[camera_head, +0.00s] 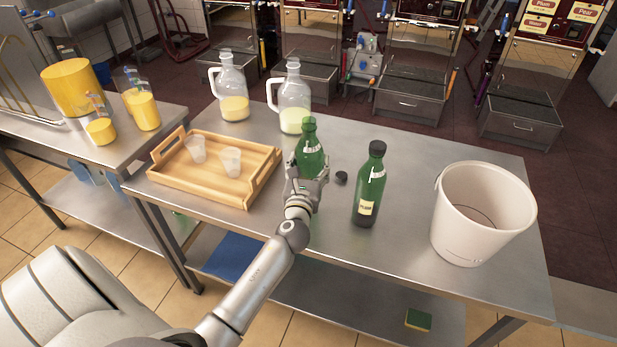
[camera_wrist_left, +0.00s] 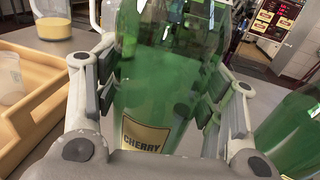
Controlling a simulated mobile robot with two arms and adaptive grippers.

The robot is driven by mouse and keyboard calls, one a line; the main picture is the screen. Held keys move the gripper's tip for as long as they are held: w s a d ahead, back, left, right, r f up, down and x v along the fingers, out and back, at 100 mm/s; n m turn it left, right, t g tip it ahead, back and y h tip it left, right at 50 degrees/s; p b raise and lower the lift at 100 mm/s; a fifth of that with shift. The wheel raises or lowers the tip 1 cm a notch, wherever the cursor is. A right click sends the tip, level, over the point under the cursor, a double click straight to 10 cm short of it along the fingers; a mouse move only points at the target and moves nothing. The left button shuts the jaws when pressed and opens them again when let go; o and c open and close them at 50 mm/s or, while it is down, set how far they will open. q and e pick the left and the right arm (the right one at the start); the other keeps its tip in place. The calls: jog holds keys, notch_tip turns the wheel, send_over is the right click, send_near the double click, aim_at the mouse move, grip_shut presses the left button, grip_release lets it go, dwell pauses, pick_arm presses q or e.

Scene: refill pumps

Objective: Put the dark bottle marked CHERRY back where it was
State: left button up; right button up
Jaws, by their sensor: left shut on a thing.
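The green bottle marked CHERRY (camera_head: 310,148) is upright over the middle of the steel table, between the wooden tray and another green bottle. Its yellow label (camera_wrist_left: 144,135) reads CHERRY in the left wrist view. My left gripper (camera_head: 308,172) is shut around its body, with fingers on both sides. The gripper hides its lower part in the head view, so I cannot tell whether its base touches the table. No cap shows on its neck. A small black cap (camera_head: 341,178) lies on the table just right of it. My right gripper is not in view.
A capped green bottle (camera_head: 369,187) with a yellow label stands close on the right, then a white bucket (camera_head: 480,213). A wooden tray (camera_head: 178,190) with two cups is at left. Two glass jugs (camera_head: 233,88) (camera_head: 294,97) stand behind. The table's front middle is bare.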

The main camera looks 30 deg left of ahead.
aim_at(308, 176)
pick_arm(q)
jog(key=shift+w+a+f, duration=0.15)
jog(key=shift+f, duration=0.15)
jog(key=shift+w+a+f+b, duration=0.1)
jog(key=shift+f+b, duration=0.3)
jog(key=shift+f, duration=0.2)
jog(key=shift+w+a+f+b, duration=0.1)
jog(key=shift+f+b, duration=0.25)
jog(key=shift+f, duration=0.75)
jog(key=shift+f+b, duration=0.1)
jog(key=shift+b, duration=0.25)
jog(key=o, duration=1)
jog(key=shift+s+f, duration=0.1)
jog(key=shift+f, duration=0.1)
jog(key=o, duration=0.5)
jog(key=shift+r, duration=0.1)
jog(key=shift+c, duration=0.2)
